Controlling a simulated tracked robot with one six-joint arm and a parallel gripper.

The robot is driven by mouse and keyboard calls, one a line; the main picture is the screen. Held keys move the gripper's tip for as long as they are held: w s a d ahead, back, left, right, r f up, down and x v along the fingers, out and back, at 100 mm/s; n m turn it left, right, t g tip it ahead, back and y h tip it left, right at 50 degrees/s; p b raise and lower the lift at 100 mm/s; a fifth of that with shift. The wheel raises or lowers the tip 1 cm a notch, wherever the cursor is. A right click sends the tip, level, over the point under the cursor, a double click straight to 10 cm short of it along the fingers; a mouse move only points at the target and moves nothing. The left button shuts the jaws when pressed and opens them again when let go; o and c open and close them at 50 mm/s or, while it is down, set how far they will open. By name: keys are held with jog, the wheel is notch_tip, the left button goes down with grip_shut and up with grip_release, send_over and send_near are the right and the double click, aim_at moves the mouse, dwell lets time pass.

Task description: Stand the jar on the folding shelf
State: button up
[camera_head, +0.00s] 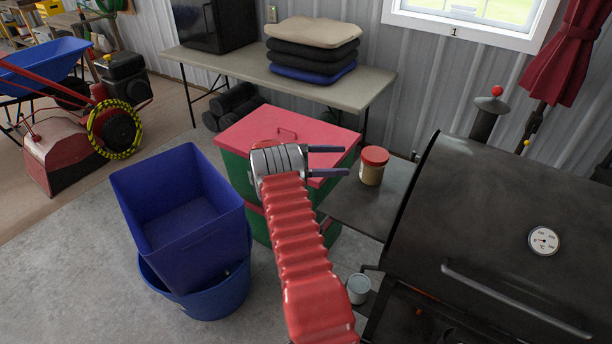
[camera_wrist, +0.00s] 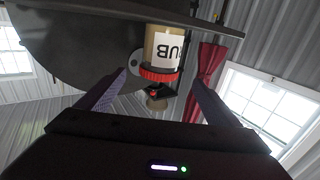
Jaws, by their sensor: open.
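The jar (camera_head: 372,172) has a red lid and a tan body and appears to stand upright on the folding shelf (camera_head: 375,211), near its far left edge. The dark shelf is out flat at the left side of the grill. My gripper (camera_head: 346,161) is open and empty, just left of the jar, its two fingers pointing at it with a small gap. In the wrist view the picture is upside down: the jar (camera_wrist: 162,48), with a white label, shows beyond and between the fingertips (camera_wrist: 160,77). The shelf (camera_wrist: 190,18) shows at the top.
The black grill (camera_head: 500,220) with its chimney stands right of the shelf. A red and green lidded box (camera_head: 237,143) is below my gripper. Blue bins (camera_head: 185,210) stand to the left. A table (camera_head: 225,70) with folded cushions is behind. A small can (camera_head: 358,288) hangs below the shelf.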

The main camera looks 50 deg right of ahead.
jog(key=shift+r, duration=0.1)
